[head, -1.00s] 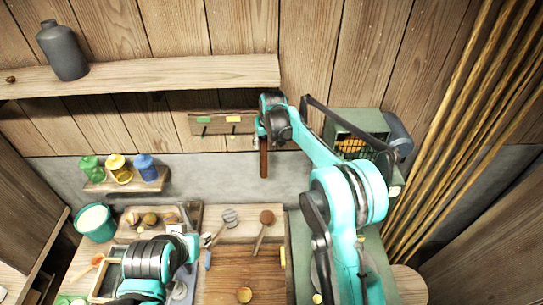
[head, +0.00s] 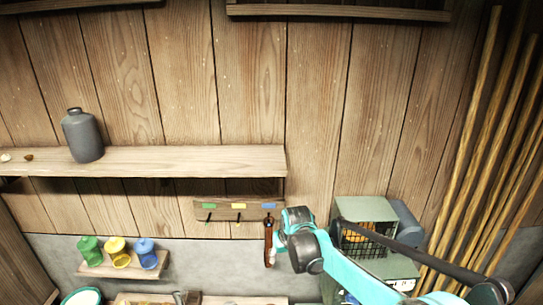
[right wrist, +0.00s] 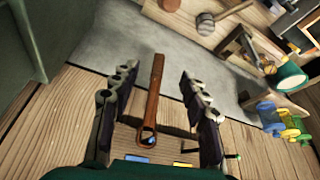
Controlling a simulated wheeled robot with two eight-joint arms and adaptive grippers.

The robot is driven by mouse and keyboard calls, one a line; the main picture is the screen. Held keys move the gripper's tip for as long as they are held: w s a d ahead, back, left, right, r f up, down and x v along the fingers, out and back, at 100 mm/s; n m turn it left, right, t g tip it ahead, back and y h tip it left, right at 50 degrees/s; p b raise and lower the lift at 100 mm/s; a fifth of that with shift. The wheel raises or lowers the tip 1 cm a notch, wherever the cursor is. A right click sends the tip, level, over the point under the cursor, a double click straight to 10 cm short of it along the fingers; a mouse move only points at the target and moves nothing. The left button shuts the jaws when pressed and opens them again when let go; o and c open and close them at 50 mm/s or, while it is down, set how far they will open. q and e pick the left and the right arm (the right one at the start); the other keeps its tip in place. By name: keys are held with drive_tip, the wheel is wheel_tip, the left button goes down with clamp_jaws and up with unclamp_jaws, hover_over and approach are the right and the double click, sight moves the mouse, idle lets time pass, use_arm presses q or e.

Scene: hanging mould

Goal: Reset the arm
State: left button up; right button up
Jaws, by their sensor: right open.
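A brown wooden mould (head: 268,238) hangs upright from the right end of a small wall rack (head: 228,214), below its blue label. In the right wrist view, the mould (right wrist: 153,95) shows between the two dark fingers of my right gripper (right wrist: 158,78), with its ring end near the labels. The fingers are spread apart, with a gap on each side of the mould. In the head view my right gripper (head: 276,246) is just right of the mould, partly hidden by its own wrist. My left gripper is out of view.
A long shelf (head: 190,161) with a grey bottle (head: 83,136) runs above the rack. Green, yellow and blue cups (head: 146,252) sit on a small shelf at left. A green caged box (head: 364,212) stands right of my right wrist. Bamboo poles (head: 480,165) lean at far right.

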drive_tip(key=s+d+f+m+t+b, duration=0.1)
drive_tip(key=s+d+f+b, duration=0.3)
drive_tip(key=s+f+b, duration=0.4)
drive_tip(key=s+d+f+m+t+b, duration=0.1)
drive_tip(key=s+d+f+b, duration=0.4)
drive_tip(key=s+f+b, duration=0.4)
drive_tip(key=s+d+f+m+t+h+b, duration=0.1)
drive_tip(key=s+d+f+b, duration=0.3)
drive_tip(key=s+f+b, duration=0.5)
drive_tip(key=s+b, duration=0.2)
drive_tip(key=b, duration=0.1)
drive_tip(key=shift+s+d+f, duration=0.15)
drive_tip(key=shift+s+d, duration=0.05)
